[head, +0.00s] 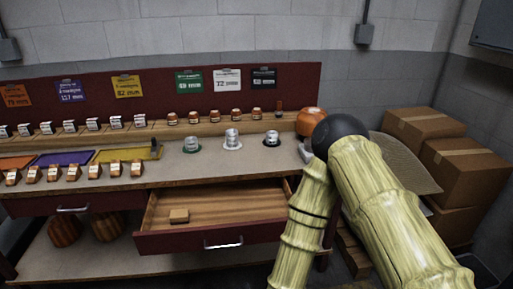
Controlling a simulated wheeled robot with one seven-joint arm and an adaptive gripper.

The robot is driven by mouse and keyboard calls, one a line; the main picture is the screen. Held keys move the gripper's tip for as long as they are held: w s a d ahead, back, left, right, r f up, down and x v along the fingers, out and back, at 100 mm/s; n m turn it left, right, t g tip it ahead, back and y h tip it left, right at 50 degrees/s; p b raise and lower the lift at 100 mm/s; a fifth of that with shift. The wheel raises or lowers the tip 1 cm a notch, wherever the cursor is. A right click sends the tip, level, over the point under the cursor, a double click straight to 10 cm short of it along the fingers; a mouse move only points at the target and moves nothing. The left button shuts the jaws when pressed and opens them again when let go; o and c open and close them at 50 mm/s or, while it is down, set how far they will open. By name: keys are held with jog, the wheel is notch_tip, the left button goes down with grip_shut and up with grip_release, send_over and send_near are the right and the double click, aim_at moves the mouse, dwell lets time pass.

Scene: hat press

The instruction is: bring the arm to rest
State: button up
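My arm (375,210) shows as two pale, bamboo-like links that meet at a black ball joint (340,138) in the right half of the head view. Both links run down from the joint towards the bottom of the picture. The narrower link is on the left, in front of the right end of the bench and drawer. My gripper does not show, so its fingers and anything in them are hidden from me. I see no contact between the arm and the drawer, but depth is hard to judge.
Silvery pieces (232,138) stand on the top. An orange rounded object (310,120) is partly behind my arm. Cardboard boxes (465,170) are stacked at right.

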jog(key=s+d+f+n+g+h+p, duration=0.1)
jog(key=s+d+f+n+g, duration=0.3)
jog(key=d, duration=0.3)
jog(key=s+d+f+n+g+p, duration=0.1)
jog(key=s+d+f+n+g, duration=0.1)
jog(key=s+d+f, duration=0.35)
jog(key=s+d+n+g+h+p, duration=0.1)
jog(key=s+d+n+g, duration=0.4)
jog(key=s+d, duration=0.7)
jog(key=shift+s+d+f+g+h+p, duration=0.2)
jog(key=shift+s+d+g+h+p, duration=0.25)
jog(key=shift+d, duration=0.45)
